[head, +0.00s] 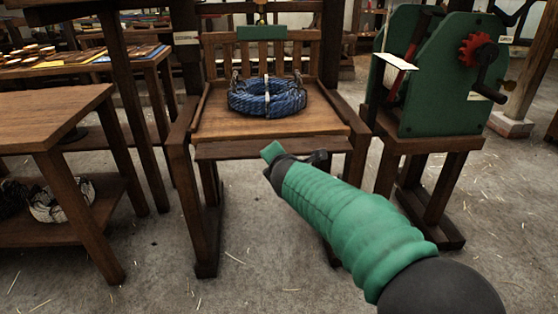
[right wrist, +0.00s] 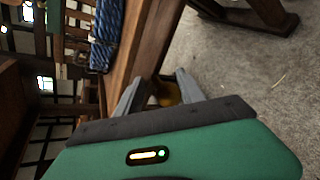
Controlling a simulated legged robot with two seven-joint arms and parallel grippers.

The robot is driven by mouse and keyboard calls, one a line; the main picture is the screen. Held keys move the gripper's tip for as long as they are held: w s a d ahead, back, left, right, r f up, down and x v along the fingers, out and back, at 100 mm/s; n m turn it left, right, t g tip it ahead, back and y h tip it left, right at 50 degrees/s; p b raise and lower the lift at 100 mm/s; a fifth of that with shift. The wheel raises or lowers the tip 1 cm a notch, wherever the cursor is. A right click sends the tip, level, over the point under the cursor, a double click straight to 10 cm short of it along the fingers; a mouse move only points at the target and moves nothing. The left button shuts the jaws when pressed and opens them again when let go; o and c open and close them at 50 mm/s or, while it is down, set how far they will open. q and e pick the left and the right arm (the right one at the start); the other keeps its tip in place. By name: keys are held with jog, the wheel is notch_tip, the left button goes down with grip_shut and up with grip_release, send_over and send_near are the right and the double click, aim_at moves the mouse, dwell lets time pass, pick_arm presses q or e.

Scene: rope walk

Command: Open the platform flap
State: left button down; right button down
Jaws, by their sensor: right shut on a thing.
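The wooden platform (head: 215,122) stands in a dark frame and carries a coil of blue rope (head: 268,97). A darker board, which looks like the flap (head: 235,150), runs along its front edge. My right gripper (head: 273,153) is at the middle of this board; its fingers are hidden in the head view. In the right wrist view the right gripper (right wrist: 160,92) is closed around a small brass-coloured piece (right wrist: 166,92) beside the wooden edge (right wrist: 150,55). That piece looks like a knob, partly hidden between the fingers. My left gripper is not in view.
A wooden table (head: 55,105) with a lower shelf stands at the left. A green machine (head: 430,90) with a red gear and crank stands on a stand at the right. The concrete floor in front is open.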

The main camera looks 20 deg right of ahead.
jog(key=shift+a+f, duration=0.45)
jog(key=shift+f, duration=0.35)
jog(key=c, duration=1.1)
grip_release()
jog(key=shift+w+a, duration=0.1)
jog(key=shift+w, duration=0.15)
jog(key=p+v, duration=0.2)
jog(key=v, duration=0.6)
jog(key=p+v, duration=0.2)
jog(key=v, duration=0.6)
jog(key=shift+s+r, duration=0.25)
jog(key=shift+s, duration=0.05)
